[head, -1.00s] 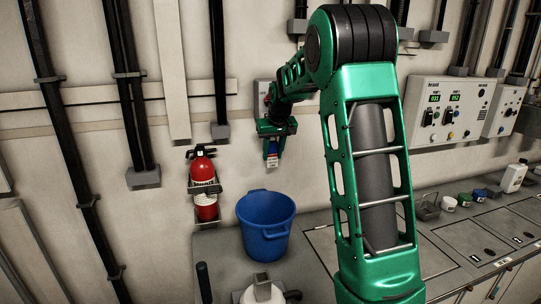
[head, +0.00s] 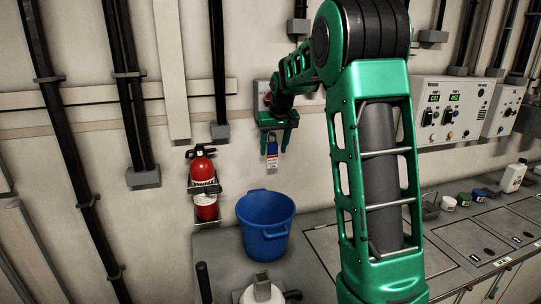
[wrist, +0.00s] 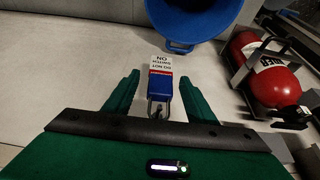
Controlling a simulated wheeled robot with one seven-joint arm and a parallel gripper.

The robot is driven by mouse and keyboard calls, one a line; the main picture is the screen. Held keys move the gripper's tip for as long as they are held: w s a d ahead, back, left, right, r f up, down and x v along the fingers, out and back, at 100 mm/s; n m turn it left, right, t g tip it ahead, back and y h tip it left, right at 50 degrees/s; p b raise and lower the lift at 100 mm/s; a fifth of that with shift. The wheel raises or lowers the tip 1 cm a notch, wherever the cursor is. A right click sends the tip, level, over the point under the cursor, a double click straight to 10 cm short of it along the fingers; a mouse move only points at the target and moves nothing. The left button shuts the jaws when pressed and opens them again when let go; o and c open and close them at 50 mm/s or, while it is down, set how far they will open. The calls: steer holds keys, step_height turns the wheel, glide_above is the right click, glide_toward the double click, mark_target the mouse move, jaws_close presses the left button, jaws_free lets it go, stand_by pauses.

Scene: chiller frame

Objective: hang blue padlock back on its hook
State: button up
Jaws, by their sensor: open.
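The blue padlock (head: 272,148) hangs upright by the wall with its red-and-white tag (head: 272,162) below it. In the wrist view the padlock (wrist: 160,90) sits between my spread fingers, with a gap on each side. Its metal shackle (wrist: 157,110) points toward my palm. My gripper (head: 275,143) is open around the padlock and does not grip it. The hook is hidden or too small to make out, so I cannot see directly how the shackle sits on it.
A blue bucket (head: 265,228) stands on the grey counter below my gripper. A red fire extinguisher (head: 202,168) is mounted on the wall to the left. A grey wall box (head: 262,86) is partly behind my arm. Control boxes (head: 452,110) are at right.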

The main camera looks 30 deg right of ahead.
steer(key=v, duration=0.7)
steer(key=shift+d+r, duration=0.15)
steer(key=shift+r, duration=0.15)
